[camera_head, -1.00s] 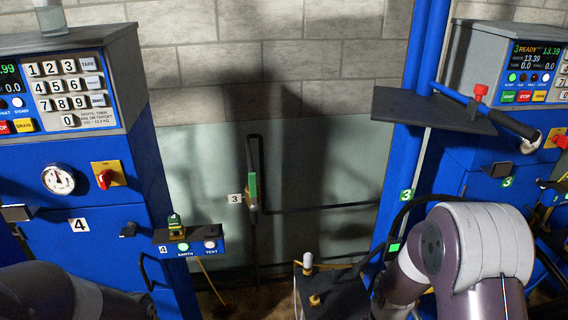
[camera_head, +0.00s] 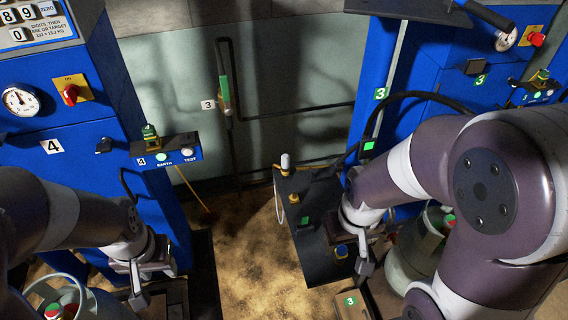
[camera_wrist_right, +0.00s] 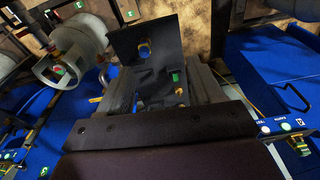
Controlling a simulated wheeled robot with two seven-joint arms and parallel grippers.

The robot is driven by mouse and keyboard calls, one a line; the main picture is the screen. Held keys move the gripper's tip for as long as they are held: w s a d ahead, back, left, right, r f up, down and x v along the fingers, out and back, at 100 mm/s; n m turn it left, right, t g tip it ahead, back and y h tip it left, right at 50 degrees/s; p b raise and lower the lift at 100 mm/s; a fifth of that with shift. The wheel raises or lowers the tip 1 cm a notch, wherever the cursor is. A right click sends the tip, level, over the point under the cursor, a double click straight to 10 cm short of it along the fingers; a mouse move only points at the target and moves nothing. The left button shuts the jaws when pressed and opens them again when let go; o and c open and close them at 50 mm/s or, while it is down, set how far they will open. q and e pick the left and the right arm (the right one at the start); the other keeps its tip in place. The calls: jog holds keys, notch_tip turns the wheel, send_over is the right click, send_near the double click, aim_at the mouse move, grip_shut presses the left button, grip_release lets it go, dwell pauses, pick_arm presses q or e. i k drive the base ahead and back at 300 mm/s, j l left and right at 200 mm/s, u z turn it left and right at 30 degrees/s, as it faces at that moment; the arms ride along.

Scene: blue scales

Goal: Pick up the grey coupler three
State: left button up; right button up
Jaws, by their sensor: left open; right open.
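I cannot single out the grey coupler three with certainty. A small pale-topped fitting (camera_head: 285,162) stands on a dark shelf (camera_head: 303,192) beside scale three, with a thin looped cable. A brass-and-blue fitting (camera_head: 341,251) sits lower on the shelf; a brass fitting on a dark plate also shows in the right wrist view (camera_wrist_right: 145,49). My right gripper (camera_head: 364,262) is open and empty, just right of the brass-and-blue fitting, pointing down. My left gripper (camera_head: 138,290) is open and empty at the lower left, before scale four.
Grey gas cylinders stand at lower right (camera_head: 412,262) and lower left (camera_head: 75,300). A black hose (camera_head: 400,97) arcs from scale three down toward the shelf. Blue scale four (camera_head: 75,105) is at left. Sandy floor (camera_head: 240,220) between is open.

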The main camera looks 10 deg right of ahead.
aim_at(285, 167)
jog(key=i+j+z, duration=0.1)
jog(key=z, duration=0.25)
jog(key=i+j+z, duration=0.15)
jog(key=i+z, duration=0.2)
jog(key=i+j+z, duration=0.15)
jog(key=z, duration=1.1)
